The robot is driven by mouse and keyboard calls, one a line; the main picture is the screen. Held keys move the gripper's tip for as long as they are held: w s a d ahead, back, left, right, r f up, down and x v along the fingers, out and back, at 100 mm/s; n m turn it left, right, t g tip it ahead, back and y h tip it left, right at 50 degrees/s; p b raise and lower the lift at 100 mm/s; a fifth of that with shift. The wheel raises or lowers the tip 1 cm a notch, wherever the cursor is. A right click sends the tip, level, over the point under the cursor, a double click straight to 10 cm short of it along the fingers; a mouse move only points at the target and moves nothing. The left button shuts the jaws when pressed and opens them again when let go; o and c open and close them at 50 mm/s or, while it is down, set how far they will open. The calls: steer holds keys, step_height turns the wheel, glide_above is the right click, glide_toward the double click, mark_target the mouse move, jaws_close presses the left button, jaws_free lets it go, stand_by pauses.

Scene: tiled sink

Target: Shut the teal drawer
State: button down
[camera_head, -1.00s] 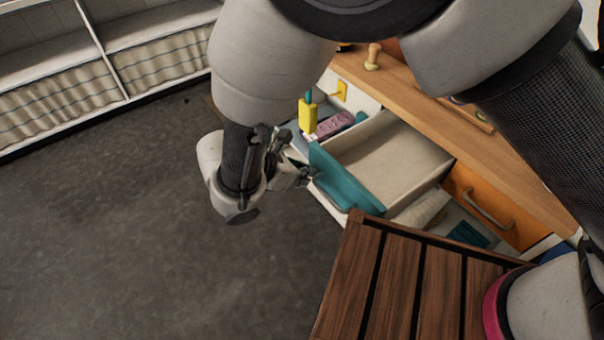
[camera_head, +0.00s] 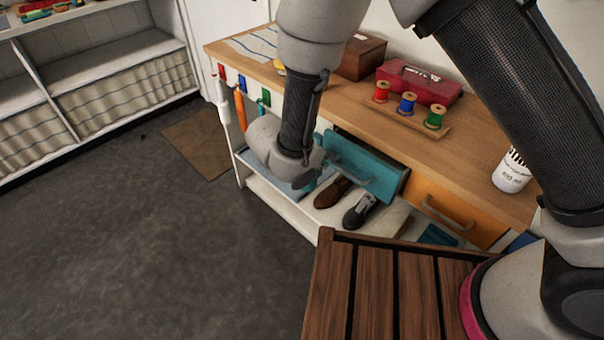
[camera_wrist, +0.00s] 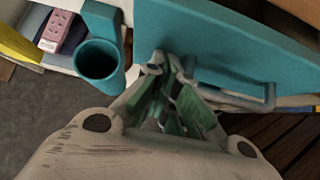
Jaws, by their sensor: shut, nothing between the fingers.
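The teal drawer (camera_head: 368,168) is in the white-framed workbench, left of an orange drawer (camera_head: 447,212). Its front stands close to the bench, with a narrow dark gap along the top and right edge; its inside is hidden. In the wrist view the teal front (camera_wrist: 245,50) fills the upper right, with its bar handle (camera_wrist: 262,101) below. My gripper (camera_wrist: 166,72) is shut and empty, its tips close to the front near the handle's left end. I cannot tell whether they touch. In the head view my wrist mostly hides the gripper.
A teal cup-shaped holder (camera_wrist: 97,60) is left of my fingers. Shoes (camera_head: 345,203) lie on the shelf below the drawer. Thread spools (camera_head: 407,104) and a red box (camera_head: 420,82) stand on the bench top. A dark slatted wooden surface (camera_head: 375,290) is in front; open floor is at left.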

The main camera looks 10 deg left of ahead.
mark_target(333, 148)
steer(key=w+d, duration=0.2)
steer(key=w, duration=0.2)
steer(key=shift+w+d+r, duration=0.1)
steer(key=shift+d, duration=0.3)
